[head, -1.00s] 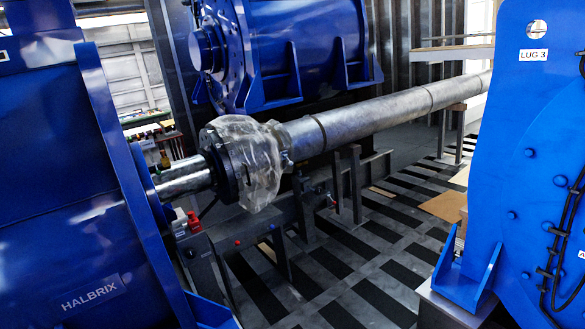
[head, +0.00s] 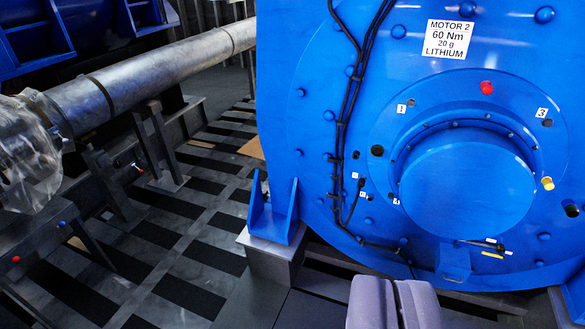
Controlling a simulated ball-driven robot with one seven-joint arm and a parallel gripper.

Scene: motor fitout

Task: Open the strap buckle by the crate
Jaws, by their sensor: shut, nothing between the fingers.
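No strap, buckle or crate shows in the head view. My gripper (head: 396,304) shows at the bottom edge as two grey-purple fingers side by side. It is shut and empty, in front of the large blue motor (head: 305,130). The motor's label (head: 451,39) reads "MOTOR 2, 60 Nm, 20 g, LITHIUM". My gripper appears apart from the motor.
A steel shaft (head: 150,75) on stands runs across the left, with clear plastic wrap (head: 28,150) near its end. A blue bracket foot (head: 272,212) sits on a grey block (head: 270,258). Striped floor (head: 185,245) lies open between shaft and motor.

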